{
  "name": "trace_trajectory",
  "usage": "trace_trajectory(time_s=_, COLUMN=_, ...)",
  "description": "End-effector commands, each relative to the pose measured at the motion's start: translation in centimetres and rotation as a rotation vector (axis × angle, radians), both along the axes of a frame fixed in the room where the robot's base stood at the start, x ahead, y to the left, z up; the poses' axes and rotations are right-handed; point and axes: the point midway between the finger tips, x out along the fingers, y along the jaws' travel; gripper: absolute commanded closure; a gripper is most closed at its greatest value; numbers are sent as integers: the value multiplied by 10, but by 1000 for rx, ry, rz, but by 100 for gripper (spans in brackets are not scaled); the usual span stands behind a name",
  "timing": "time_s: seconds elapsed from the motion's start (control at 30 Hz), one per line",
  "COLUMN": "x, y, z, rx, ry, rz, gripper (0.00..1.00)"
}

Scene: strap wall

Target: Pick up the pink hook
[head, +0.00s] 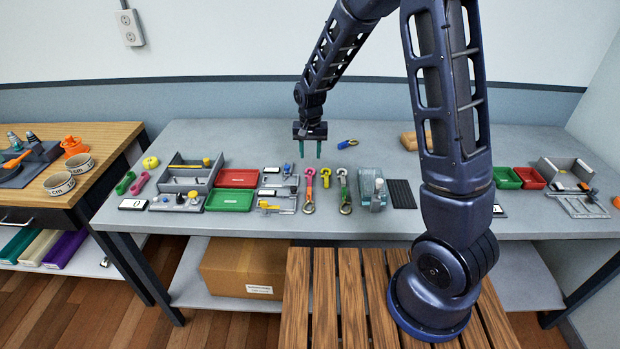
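A pink hook (309,175) lies on the grey table at the middle, at the upper end of a short strap with a metal ring (309,208) at its lower end. My gripper (310,154) hangs above the table with its two teal fingers pointing down and apart. It is open, with nothing seen between the fingers. In the picture it is just above the pink hook; its height over the table is hard to tell.
A yellow hook (325,176) and a green strap (344,190) lie close to the right. Grey clamp-like parts (275,203) lie to the left, near red (237,178) and green (230,200) trays. A blue-yellow tool (347,144) lies behind. The table's back left is clear.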

Motion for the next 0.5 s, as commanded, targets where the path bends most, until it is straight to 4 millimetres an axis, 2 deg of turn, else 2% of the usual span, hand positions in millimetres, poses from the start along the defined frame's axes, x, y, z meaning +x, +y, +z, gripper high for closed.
trace_trajectory(time_s=0.1, x=0, y=0, z=-18, rx=-1, ry=2, rz=0, gripper=60)
trace_trajectory(time_s=0.2, x=0, y=0, z=-28, rx=-1, ry=1, rz=1, gripper=60)
trace_trajectory(time_s=0.5, x=0, y=0, z=-43, rx=-1, ry=0, rz=1, gripper=60)
